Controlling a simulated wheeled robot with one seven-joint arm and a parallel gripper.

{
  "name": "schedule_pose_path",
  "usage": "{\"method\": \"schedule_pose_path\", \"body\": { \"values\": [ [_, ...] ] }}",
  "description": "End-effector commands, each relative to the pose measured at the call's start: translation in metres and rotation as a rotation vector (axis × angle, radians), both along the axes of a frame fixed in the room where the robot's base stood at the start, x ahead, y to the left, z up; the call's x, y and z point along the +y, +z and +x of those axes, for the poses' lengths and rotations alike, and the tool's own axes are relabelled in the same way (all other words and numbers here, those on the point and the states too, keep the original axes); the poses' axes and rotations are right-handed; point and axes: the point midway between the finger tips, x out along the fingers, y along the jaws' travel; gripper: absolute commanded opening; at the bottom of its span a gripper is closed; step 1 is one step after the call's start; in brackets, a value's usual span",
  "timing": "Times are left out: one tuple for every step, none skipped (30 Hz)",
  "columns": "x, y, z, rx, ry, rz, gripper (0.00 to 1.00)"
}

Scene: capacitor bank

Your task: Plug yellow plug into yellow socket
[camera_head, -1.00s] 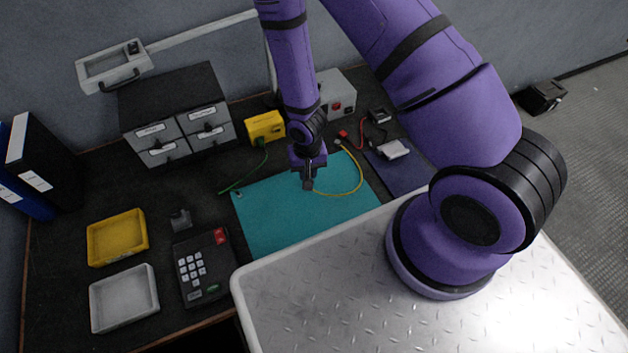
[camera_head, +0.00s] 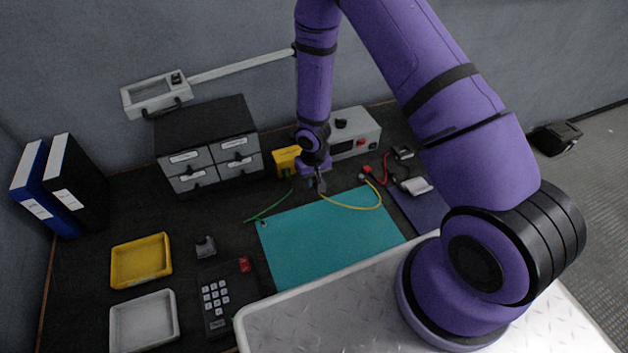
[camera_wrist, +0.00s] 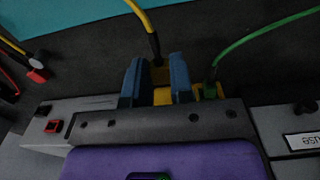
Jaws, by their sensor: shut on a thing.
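My gripper (camera_head: 318,183) is low in front of the yellow box (camera_head: 286,162), near the back of the table. In the wrist view its two blue fingers (camera_wrist: 156,80) are shut on the yellow plug (camera_wrist: 159,73). A yellow cable (camera_wrist: 142,18) with a dark sleeve runs from the plug. The yellow box (camera_wrist: 190,94) shows just beyond and between the fingers. A green cable (camera_wrist: 244,42) enters the box beside the fingers. The yellow socket cannot be made out, and whether the plug touches the box cannot be told.
A grey device (camera_head: 356,137) stands right of the yellow box, and a drawer cabinet (camera_head: 208,150) stands left. A teal mat (camera_head: 330,240) lies clear in front. A red connector (camera_head: 366,172) and a black cable lie to the right. A keypad (camera_head: 217,296) and trays are front left.

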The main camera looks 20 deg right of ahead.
Motion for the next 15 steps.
{"method": "schedule_pose_path", "body": {
  "values": [
    [0.0,0.0,0.003,0.0,-0.001,0.001,0.0],
    [0.0,0.0,0.005,0.0,-0.002,0.0,0.0],
    [-0.001,0.0,0.008,0.0,-0.002,0.001,0.0],
    [-0.001,0.0,0.011,-0.001,-0.003,0.001,0.0],
    [-0.001,0.0,0.014,-0.001,-0.003,0.001,0.0],
    [-0.001,0.0,0.017,-0.001,-0.003,0.0,0.0],
    [0.0,0.0,0.019,0.0,-0.003,0.0,0.0],
    [0.0,0.0,0.022,-0.001,-0.003,0.001,0.0],
    [-0.001,0.0,0.026,-0.002,-0.003,0.001,0.0],
    [-0.001,0.0,0.028,-0.001,-0.003,0.0,0.0],
    [-0.001,0.0,0.03,0.0,-0.002,0.0,0.0],
    [-0.001,0.0,0.034,-0.001,-0.002,0.0,0.0],
    [0.0,0.0,0.036,-0.001,-0.002,0.001,0.0],
    [0.0,0.0,0.038,-0.001,-0.002,0.001,0.0],
    [0.0,0.0,0.041,0.0,-0.002,0.0,0.0]
  ]
}}
